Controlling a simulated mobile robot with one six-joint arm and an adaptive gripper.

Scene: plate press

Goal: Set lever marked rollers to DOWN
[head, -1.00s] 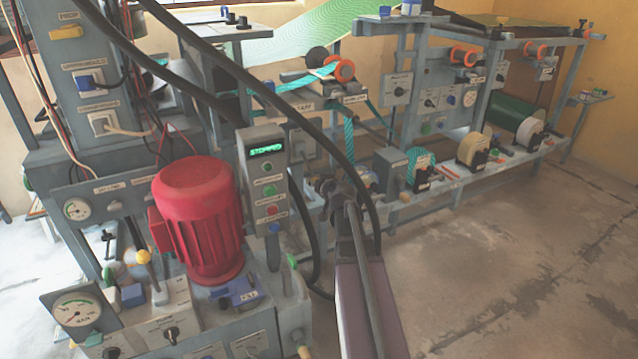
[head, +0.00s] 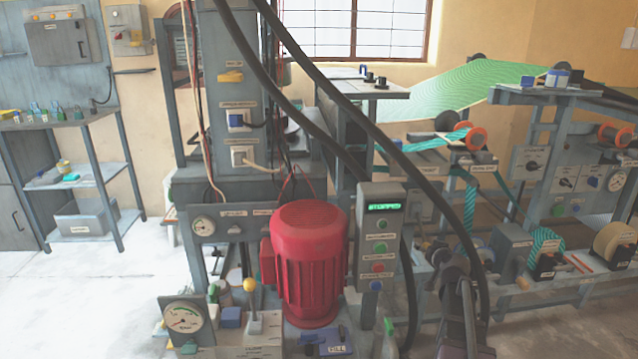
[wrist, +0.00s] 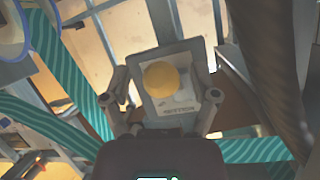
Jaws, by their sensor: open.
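In the wrist view, a pale grey box (wrist: 152,108) with a round orange-yellow knob (wrist: 161,78) lies between my fingers. Its small label is upside down and I cannot read it surely. My gripper (wrist: 160,90) is open, one finger on each side of the box. I cannot tell whether they touch it. In the head view, a lever with a yellow ball knob (head: 249,285) stands upright on the machine's front left; its label is too small to read. My arm covers part of the lower right there, and my gripper's fingers are not clear.
A red motor (head: 310,255) stands beside the yellow-knobbed lever. A grey control box (head: 380,240) with a green display stands right of the motor. Teal striped web (wrist: 60,135) runs close around my gripper. A shelf (head: 100,176) stands at left, with open floor before it.

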